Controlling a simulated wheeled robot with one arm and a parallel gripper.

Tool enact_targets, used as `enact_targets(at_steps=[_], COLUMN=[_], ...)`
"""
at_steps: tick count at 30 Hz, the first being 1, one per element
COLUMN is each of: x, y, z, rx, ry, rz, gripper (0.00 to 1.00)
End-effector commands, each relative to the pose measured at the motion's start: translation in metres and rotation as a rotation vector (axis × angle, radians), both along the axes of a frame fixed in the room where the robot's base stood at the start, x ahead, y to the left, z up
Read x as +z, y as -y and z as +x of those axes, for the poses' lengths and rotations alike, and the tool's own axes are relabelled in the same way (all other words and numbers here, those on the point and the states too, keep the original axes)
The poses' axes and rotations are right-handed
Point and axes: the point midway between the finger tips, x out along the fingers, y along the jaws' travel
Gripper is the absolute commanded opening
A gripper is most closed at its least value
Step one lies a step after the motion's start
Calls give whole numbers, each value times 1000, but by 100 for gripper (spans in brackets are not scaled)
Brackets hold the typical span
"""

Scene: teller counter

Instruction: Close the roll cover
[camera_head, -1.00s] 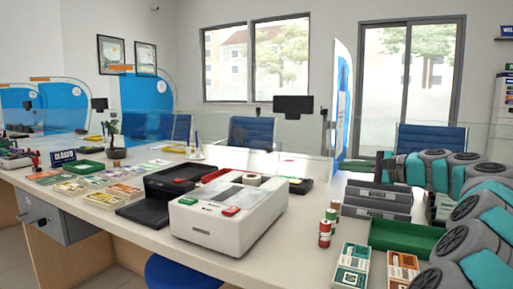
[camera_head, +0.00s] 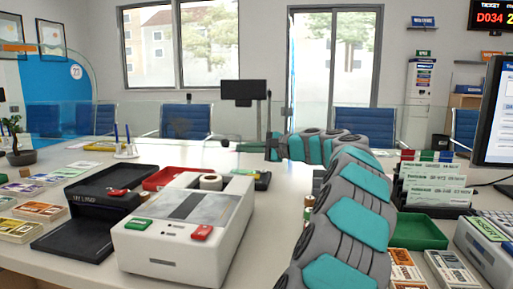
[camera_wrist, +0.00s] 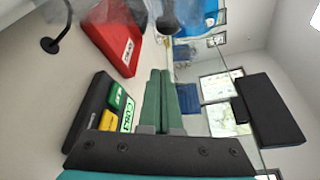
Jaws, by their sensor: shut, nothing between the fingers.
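The white machine (camera_head: 185,235) stands on the counter at left of centre in the head view, with a green and a red button on its front. A paper roll (camera_head: 210,182) shows uncovered in the opening at its back. A grey panel (camera_head: 200,207) lies on its top; I cannot tell which part is the roll cover. My gripper (camera_head: 240,147) is above the counter, behind and to the right of the machine, apart from it. In the wrist view its green fingers (camera_wrist: 157,100) are together and empty. The roll is not clearly visible there.
A black stamp tray (camera_wrist: 93,110) with green and yellow blocks and a red tray (camera_wrist: 112,38) lie below the gripper. A black printer (camera_head: 100,195) stands left of the machine. A glass screen crosses behind. A green tray (camera_head: 418,232) and card rack (camera_head: 432,183) are at right.

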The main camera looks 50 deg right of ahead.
Motion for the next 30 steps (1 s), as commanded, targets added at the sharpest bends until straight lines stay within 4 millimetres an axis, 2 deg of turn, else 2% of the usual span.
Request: enact_targets(at_steps=[3, 4, 6, 15, 30], x=[-4, -3, 3, 13, 14], y=[-5, -6, -14, -34, -36], z=[24, 26, 18, 8, 7], rx=[4, 2, 0, 0, 1], ry=[-3, -1, 0, 1, 2], rz=[2, 2, -1, 0, -3], gripper=[0, 0, 0, 0, 0])
